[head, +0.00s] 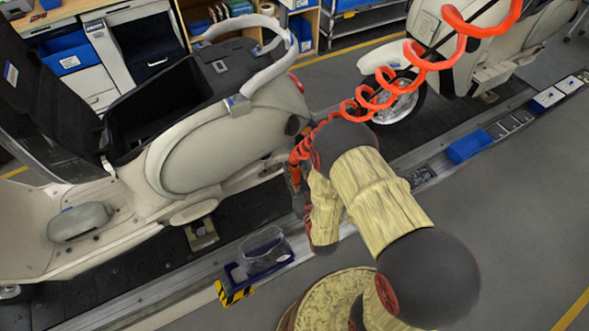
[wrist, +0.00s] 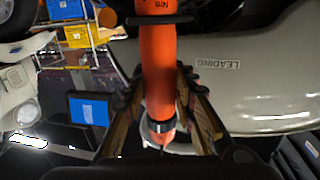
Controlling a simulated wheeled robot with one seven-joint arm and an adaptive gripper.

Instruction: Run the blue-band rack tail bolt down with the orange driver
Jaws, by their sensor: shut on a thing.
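The orange driver (wrist: 158,65) stands between the two fingers of my gripper (wrist: 157,98) in the wrist view, and they are shut on its body. In the head view the driver (head: 296,158) shows just left of my arm, under a red coiled hose, and my gripper is mostly hidden there. It is beside the rear of a cream scooter (head: 205,158). A pale looped rail (head: 272,72), which looks like the rack, curves over that scooter's tail, with a small grey-blue clamp (head: 238,104) on it. I cannot make out a tail bolt or a clear blue band.
The red coiled hose (head: 452,18) runs to the upper right. A second cream scooter (head: 478,45) stands at the back right. A blue tray (head: 468,147) and a dark blue bin (head: 262,268) sit along the conveyor edge. The grey floor at right is clear.

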